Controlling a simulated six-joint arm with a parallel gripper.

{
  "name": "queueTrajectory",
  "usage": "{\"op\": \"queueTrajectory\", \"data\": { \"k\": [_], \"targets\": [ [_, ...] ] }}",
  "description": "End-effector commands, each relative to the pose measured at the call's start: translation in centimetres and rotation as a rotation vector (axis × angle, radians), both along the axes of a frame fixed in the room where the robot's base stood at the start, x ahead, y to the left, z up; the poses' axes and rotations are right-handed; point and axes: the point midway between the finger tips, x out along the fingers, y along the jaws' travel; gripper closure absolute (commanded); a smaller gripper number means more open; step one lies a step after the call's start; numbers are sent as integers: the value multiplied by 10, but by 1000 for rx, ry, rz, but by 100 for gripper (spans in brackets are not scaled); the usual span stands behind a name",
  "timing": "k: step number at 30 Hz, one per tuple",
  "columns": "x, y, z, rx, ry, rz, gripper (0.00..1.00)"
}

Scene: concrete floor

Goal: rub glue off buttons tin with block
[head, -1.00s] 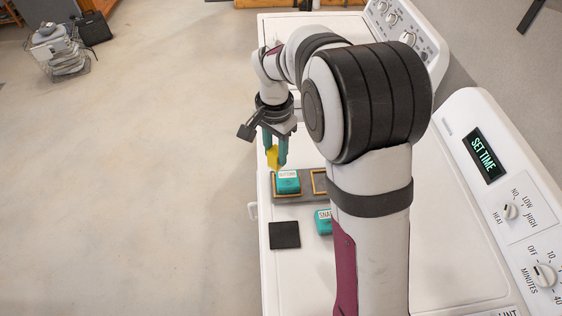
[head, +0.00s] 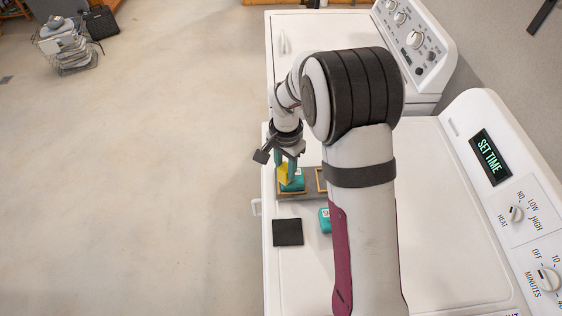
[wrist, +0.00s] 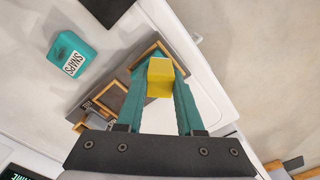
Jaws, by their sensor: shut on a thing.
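My gripper (head: 287,168) is shut on a yellow block (head: 284,173), which also shows between the teal fingers in the wrist view (wrist: 159,76). In the head view the block is right at the teal buttons tin (head: 297,182), overlapping its top. I cannot tell whether they touch. The tin sits in the left wooden frame of a grey tray (head: 308,195). Its label and any glue are mostly hidden by the gripper and block. In the wrist view the fingers and block hide the tin.
A teal snaps tin (wrist: 67,54) stands beside the tray, partly behind my arm in the head view (head: 324,220). A black square mat (head: 288,232) lies in front of the tray. The tray's other frame (head: 321,180) is partly hidden. The white machine top (head: 430,230) is clear at right.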

Motion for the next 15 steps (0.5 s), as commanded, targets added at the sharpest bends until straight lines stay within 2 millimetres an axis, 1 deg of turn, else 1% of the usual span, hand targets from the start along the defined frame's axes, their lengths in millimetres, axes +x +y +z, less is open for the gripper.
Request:
{"op": "queueTrajectory", "data": {
  "k": [15],
  "targets": [
    [0,-47,-1,0,0,-2,100]
  ]
}}
